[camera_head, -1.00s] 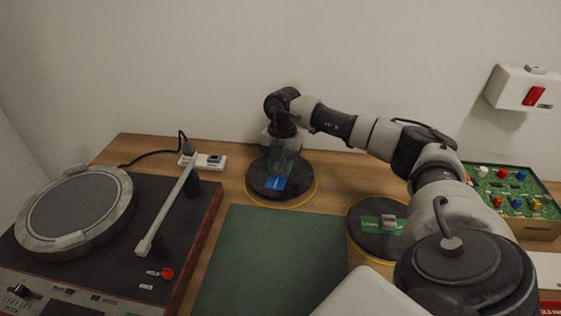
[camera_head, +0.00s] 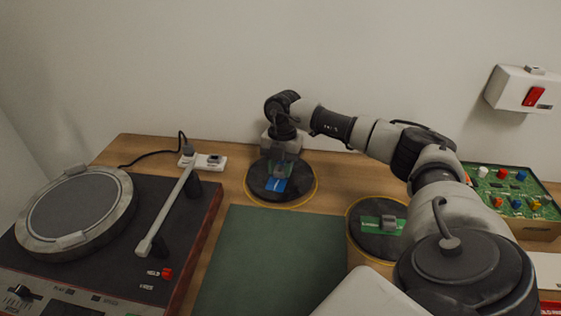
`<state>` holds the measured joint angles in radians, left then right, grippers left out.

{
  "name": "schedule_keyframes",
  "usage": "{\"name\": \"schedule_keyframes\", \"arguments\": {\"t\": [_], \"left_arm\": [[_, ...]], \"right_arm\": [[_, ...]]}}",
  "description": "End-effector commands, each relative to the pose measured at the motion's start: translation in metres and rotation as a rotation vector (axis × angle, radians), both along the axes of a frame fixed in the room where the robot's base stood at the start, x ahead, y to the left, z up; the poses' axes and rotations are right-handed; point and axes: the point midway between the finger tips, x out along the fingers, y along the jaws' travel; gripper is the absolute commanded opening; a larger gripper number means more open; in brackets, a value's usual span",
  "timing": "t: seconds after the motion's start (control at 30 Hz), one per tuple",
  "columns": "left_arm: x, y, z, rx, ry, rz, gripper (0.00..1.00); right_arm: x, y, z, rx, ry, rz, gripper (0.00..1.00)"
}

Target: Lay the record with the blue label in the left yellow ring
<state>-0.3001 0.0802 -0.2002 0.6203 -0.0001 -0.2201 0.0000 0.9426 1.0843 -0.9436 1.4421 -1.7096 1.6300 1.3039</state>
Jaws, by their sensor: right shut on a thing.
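The record with the blue label (camera_head: 297,187) lies dark and flat at the left yellow ring (camera_head: 283,205), whose rim shows around its front and sides. My right gripper (camera_head: 279,173) reaches down over the record and is shut on it near the blue label; its fingertips are small and partly blurred. I cannot tell whether the record touches the table. A second record with a green label (camera_head: 371,227) sits at the right yellow ring (camera_head: 349,240), partly behind my right arm. My left gripper is not in view.
A turntable (camera_head: 120,225) with a pale tonearm fills the left. A power strip (camera_head: 212,162) lies behind it. A green mat (camera_head: 270,260) is bare in front of the left ring. A green board with coloured knobs (camera_head: 515,190) stands at the right.

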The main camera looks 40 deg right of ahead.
Motion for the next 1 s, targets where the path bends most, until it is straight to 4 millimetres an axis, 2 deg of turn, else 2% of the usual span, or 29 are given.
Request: {"name": "schedule_keyframes", "arguments": {"t": [1.0], "left_arm": [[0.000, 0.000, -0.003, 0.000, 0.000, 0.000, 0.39]], "right_arm": [[0.000, 0.000, -0.010, 0.000, 0.000, 0.000, 0.08]]}}
